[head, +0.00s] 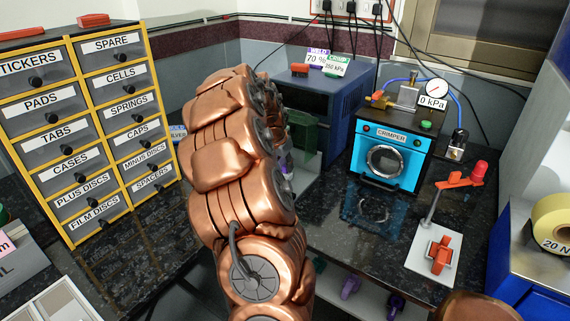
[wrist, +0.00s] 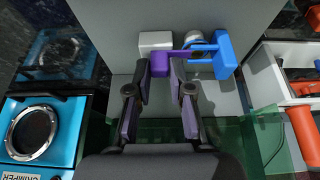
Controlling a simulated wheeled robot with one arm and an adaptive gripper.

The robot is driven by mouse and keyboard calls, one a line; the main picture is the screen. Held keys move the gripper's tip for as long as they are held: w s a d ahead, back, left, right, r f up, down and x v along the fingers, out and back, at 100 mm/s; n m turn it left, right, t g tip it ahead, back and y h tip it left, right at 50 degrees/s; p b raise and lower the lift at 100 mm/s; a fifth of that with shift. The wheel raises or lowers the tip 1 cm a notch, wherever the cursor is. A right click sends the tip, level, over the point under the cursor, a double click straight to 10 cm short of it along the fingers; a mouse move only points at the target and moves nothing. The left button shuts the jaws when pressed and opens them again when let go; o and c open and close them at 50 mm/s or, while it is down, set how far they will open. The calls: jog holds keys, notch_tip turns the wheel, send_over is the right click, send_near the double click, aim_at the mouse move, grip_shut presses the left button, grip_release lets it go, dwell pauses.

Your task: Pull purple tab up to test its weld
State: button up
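In the wrist view, the purple tab (wrist: 161,64) has a block at its left end and a thin bar running right to a blue holder (wrist: 226,54). My gripper (wrist: 161,71) has its two fingertips on either side of the purple block, with very little space between them and it. Whether the fingers touch or pinch the block is not clear. In the head view, my copper-coloured arm hides the gripper and most of the tab area; a bit of purple shows just right of the arm.
A white block (wrist: 155,41) stands behind the tab. A translucent green guard (wrist: 262,135) lies below the gripper. The blue crimper (head: 390,160) is to the right in the head view, and a labelled drawer cabinet (head: 88,100) is at left. A blue welder box (head: 325,110) stands behind my arm.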

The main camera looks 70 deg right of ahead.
grip_shut()
jog(key=shift+r, duration=0.2)
dwell(1.1)
